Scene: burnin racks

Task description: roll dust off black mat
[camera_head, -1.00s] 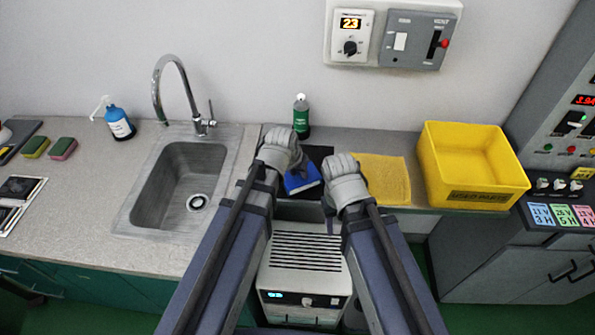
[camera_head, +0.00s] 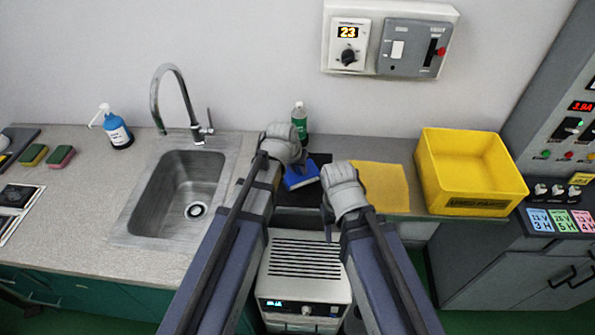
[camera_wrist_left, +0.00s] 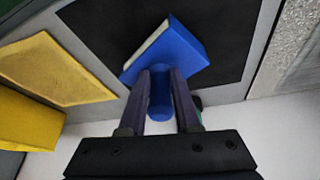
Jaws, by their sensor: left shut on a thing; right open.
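The black mat (camera_head: 321,160) lies on the counter between the sink and the yellow cloth. It fills much of the left wrist view (camera_wrist_left: 113,36). A blue tool with a flat blue head (camera_head: 300,176) and a pale edge is over the mat. Its head (camera_wrist_left: 178,50) and round blue handle (camera_wrist_left: 160,96) show in the left wrist view. My left gripper (camera_wrist_left: 160,88) is shut on the handle; in the head view it (camera_head: 290,158) partly hides the tool. My right gripper (camera_head: 328,212) is open and empty, near the counter's front edge; its fingers are mostly hidden. Dust cannot be made out.
A yellow cloth (camera_head: 384,187) lies right of the mat, beside a yellow bin (camera_head: 470,190). A green bottle (camera_head: 300,120) stands behind the mat. A sink (camera_head: 178,192) with a tall faucet (camera_head: 172,92) is to the left. A grey box (camera_head: 304,262) is below the counter.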

